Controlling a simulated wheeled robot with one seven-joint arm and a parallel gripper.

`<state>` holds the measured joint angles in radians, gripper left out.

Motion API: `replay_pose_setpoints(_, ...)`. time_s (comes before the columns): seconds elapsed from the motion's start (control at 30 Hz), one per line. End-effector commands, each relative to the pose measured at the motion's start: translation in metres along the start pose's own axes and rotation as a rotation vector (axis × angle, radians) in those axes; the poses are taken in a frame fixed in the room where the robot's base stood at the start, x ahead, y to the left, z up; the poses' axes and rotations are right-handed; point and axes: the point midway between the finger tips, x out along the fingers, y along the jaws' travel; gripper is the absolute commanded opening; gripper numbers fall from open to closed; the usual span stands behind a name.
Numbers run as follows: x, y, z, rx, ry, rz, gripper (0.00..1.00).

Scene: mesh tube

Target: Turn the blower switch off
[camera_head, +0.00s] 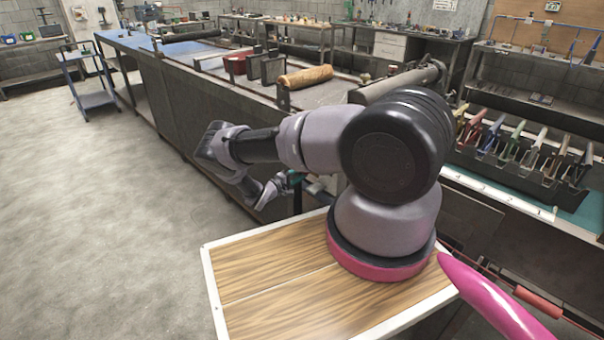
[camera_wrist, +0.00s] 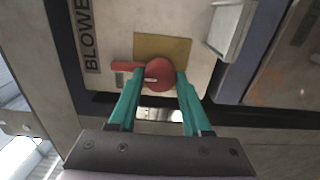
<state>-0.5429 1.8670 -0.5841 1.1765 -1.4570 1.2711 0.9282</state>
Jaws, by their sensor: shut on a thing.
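The blower switch (camera_wrist: 158,74) is a round red knob with a red lever reaching left, in the wrist view. In the head view the teal fingers of my gripper (camera_head: 295,178) show in part near the bench side; my arm hides the switch there.
A long dark bench (camera_head: 205,112) runs along behind my arm, with a brown roll (camera_head: 305,77) on top. A rack of coloured-handled tools (camera_head: 520,145) stands at the right. A blue cart (camera_head: 95,100) is at far left. The grey floor at left is clear.

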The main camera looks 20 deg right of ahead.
Motion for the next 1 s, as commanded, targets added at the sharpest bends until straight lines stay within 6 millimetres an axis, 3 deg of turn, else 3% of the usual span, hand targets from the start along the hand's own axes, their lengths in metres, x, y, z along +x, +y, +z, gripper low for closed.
replay_pose_setpoints(0.17, -0.001, -0.001, -0.001, -0.001, 0.004, -0.002, 0.00)
replay_pose_setpoints(0.2, -0.001, -0.001, -0.001, -0.001, 0.004, -0.002, 0.60)
replay_pose_setpoints(0.27, -0.001, -0.001, -0.001, -0.001, 0.003, -0.002, 0.79)
replay_pose_setpoints(0.67, -0.007, 0.000, -0.001, 0.000, 0.003, -0.001, 0.79)
replay_pose_setpoints(1.0, -0.070, 0.000, -0.001, 0.000, 0.006, -0.001, 0.79)
